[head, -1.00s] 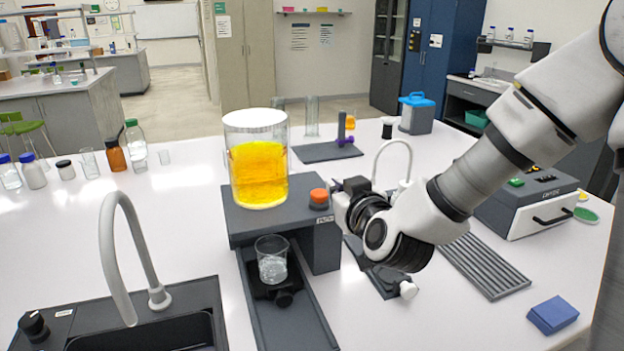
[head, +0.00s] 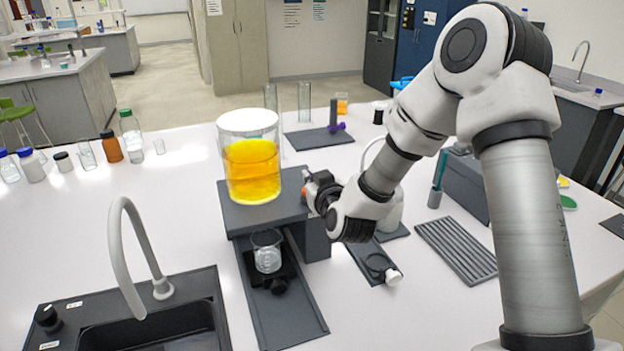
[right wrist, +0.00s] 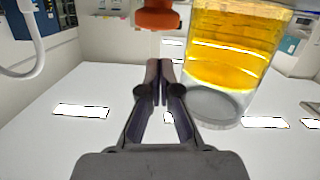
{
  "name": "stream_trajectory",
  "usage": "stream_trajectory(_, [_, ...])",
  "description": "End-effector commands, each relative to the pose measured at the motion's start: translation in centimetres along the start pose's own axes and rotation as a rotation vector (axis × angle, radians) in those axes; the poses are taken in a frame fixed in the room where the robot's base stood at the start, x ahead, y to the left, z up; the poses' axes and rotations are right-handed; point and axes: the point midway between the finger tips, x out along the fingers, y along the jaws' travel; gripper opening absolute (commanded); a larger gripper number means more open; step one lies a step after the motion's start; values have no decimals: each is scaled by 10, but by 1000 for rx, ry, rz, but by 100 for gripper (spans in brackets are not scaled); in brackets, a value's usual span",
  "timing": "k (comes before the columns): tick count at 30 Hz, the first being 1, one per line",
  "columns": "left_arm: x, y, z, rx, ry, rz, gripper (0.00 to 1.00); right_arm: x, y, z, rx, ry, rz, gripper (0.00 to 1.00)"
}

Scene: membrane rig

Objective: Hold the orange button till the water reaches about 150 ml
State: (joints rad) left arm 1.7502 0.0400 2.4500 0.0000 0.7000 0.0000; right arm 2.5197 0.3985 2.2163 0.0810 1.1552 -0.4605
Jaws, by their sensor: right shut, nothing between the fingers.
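The orange button (right wrist: 158,16) shows at the top of the right wrist view, beyond the fingertips with a visible gap in the picture. My left gripper is not in view.
A clear cylinder of yellow liquid (head: 252,172) stands on the rig, close left of the right gripper. A sink with a curved grey tap (head: 130,240) is at the front left. Bottles stand at the back left.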

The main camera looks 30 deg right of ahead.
Motion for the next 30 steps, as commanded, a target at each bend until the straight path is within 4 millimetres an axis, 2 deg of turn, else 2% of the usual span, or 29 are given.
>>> stream_trajectory(3, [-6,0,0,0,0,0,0,4,0,17,-1,-4,0,0])
stream_trajectory(6, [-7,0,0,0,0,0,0,5,0,24,1,-2,0,0])
stream_trajectory(16, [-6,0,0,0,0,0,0,6,0,27,1,0,0,0])
stream_trajectory(22, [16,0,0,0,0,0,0,10,-2,50,1,-1,0,0])
stream_trajectory(30, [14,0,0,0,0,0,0,8,-2,54,1,-15,-3,0])
